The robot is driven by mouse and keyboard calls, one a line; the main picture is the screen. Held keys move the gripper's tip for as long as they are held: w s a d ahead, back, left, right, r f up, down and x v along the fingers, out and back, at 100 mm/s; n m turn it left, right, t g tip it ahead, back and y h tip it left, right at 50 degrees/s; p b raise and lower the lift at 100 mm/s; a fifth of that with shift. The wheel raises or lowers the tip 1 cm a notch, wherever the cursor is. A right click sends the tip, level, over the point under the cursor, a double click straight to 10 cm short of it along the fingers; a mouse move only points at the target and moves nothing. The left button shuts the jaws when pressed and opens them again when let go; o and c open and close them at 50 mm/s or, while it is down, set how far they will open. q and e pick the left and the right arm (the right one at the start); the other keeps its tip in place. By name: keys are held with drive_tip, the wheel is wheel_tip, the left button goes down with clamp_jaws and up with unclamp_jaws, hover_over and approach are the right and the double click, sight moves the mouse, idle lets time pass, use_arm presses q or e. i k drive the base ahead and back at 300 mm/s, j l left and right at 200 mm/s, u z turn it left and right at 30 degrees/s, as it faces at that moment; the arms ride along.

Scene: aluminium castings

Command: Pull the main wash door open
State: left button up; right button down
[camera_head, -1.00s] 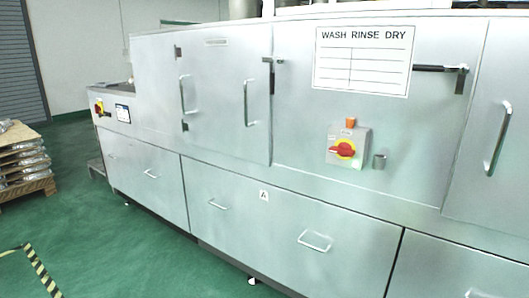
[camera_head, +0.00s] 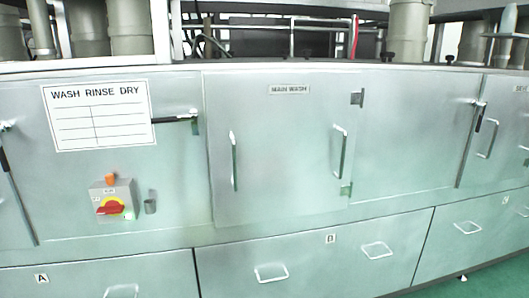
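The main wash door (camera_head: 285,150) is a flat grey-green metal panel in the middle of the head view. A small plate (camera_head: 289,89) at its top seems to read "MAIN WASH". The door sits flush in the machine front and looks shut. A vertical bar handle (camera_head: 234,160) is on its left side and another (camera_head: 339,150) on its right side. A lever with a black grip (camera_head: 172,119) lies horizontally just left of the door. Neither of my grippers is in view.
A red and yellow rotary switch (camera_head: 111,208) and an orange button (camera_head: 110,178) are left of the door, under the "WASH RINSE DRY" board (camera_head: 100,116). Lower panel B (camera_head: 320,255) has pull handles. Green floor (camera_head: 480,280) shows at lower right.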

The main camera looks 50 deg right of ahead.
sight(281, 144)
drive_tip(key=k+z, duration=0.2)
drive_tip(key=z, duration=1.45)
